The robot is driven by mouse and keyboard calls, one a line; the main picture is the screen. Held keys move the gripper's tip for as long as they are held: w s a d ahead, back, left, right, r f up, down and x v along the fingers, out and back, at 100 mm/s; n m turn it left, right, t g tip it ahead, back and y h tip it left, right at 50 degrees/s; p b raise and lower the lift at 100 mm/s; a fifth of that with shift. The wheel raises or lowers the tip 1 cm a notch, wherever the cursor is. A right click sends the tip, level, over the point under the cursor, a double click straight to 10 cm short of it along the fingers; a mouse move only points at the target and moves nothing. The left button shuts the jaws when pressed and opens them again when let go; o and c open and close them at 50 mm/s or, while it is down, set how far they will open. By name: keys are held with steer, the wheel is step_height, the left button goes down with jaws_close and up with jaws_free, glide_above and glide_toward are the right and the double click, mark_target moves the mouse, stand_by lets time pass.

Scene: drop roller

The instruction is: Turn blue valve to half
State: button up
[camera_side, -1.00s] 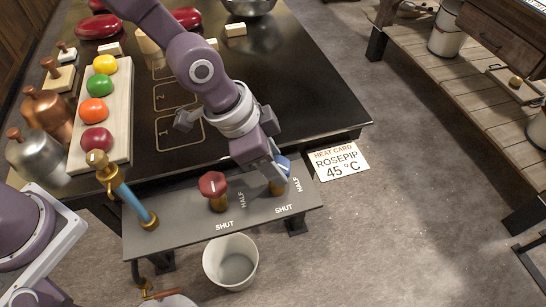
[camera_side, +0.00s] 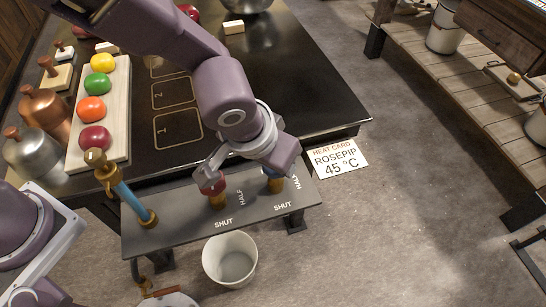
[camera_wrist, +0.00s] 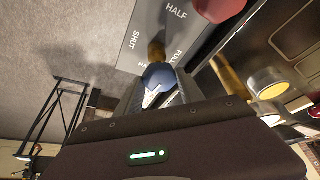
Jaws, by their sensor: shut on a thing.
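The blue valve (camera_wrist: 160,80) shows in the wrist view between the fingers of my gripper (camera_wrist: 157,97), which is shut on it. A pale mark on its top runs toward the lower left of that view. SHUT, FULL and a partly hidden HALF label surround the valve. In the side view only a bit of the blue valve (camera_side: 273,181) shows beneath my gripper (camera_side: 275,170), at the right end of the grey panel (camera_side: 180,228). I cannot tell exactly which label the mark faces.
The red valve (camera_side: 212,186) stands left of the blue one, close to a grey part of my wrist. A blue-handled brass lever (camera_side: 130,195) is at the panel's left end. A white bucket (camera_side: 230,258) stands below. The heat card (camera_side: 338,159) lies to the right.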

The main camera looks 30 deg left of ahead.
steer(key=shift+n, duration=0.5)
steer(key=o, duration=1.4)
steer(key=v, duration=0.7)
steer(key=shift+d, duration=0.15)
